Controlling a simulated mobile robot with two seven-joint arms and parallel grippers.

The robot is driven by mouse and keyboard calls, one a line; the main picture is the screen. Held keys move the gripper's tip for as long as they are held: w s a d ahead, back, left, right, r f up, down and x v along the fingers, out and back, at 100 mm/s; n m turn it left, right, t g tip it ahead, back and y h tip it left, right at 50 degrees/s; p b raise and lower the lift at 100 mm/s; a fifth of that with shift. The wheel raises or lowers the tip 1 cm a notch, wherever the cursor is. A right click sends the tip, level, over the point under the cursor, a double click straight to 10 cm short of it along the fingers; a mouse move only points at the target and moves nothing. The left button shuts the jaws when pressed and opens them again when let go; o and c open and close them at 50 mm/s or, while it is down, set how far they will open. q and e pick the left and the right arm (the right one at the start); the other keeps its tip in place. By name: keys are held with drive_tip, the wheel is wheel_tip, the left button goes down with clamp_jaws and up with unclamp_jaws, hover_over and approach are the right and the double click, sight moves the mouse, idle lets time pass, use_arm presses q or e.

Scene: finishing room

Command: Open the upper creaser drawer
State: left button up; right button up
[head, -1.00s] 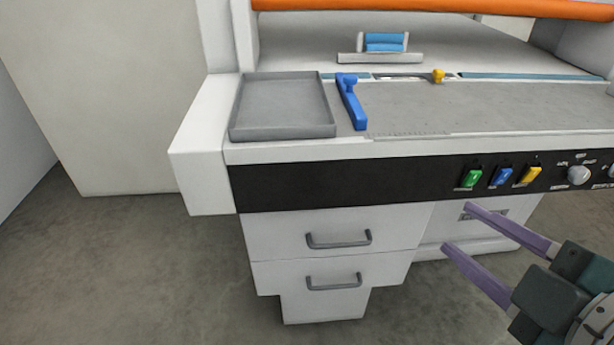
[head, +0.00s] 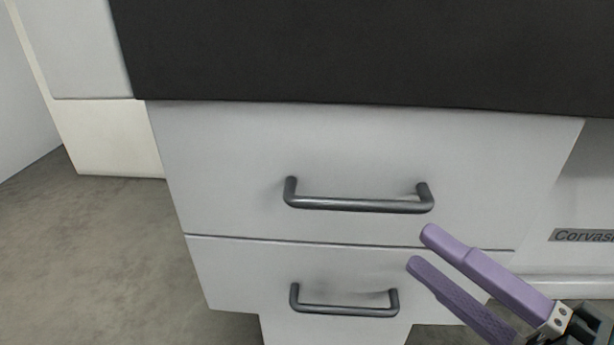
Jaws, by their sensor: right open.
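The upper creaser drawer (head: 240,150) is a white front under a black panel, flush with the cabinet and shut. Its dark grey bar handle (head: 357,205) runs across its lower middle. The lower drawer (head: 240,270) is also shut, with a similar handle (head: 345,310). My right gripper (head: 421,248) comes in from the lower right with two purple fingers. It is open and empty. Its fingertips appear just below the right end of the upper handle and do not hold it; the exact depth gap is hard to tell. My left gripper is out of view.
The black control panel (head: 370,50) overhangs above the drawers. A label plate (head: 583,236) sits on the white body at the right. Bare grey floor (head: 80,250) lies to the left.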

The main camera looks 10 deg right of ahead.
sight(361, 210)
drive_tip(key=b+x, duration=0.2)
drive_tip(key=x, duration=0.8)
drive_tip(key=shift+s+a+f, duration=0.15)
drive_tip(key=shift+a, duration=0.05)
drive_tip(key=shift+c, duration=0.2)
clamp_jaws()
idle(0.9)
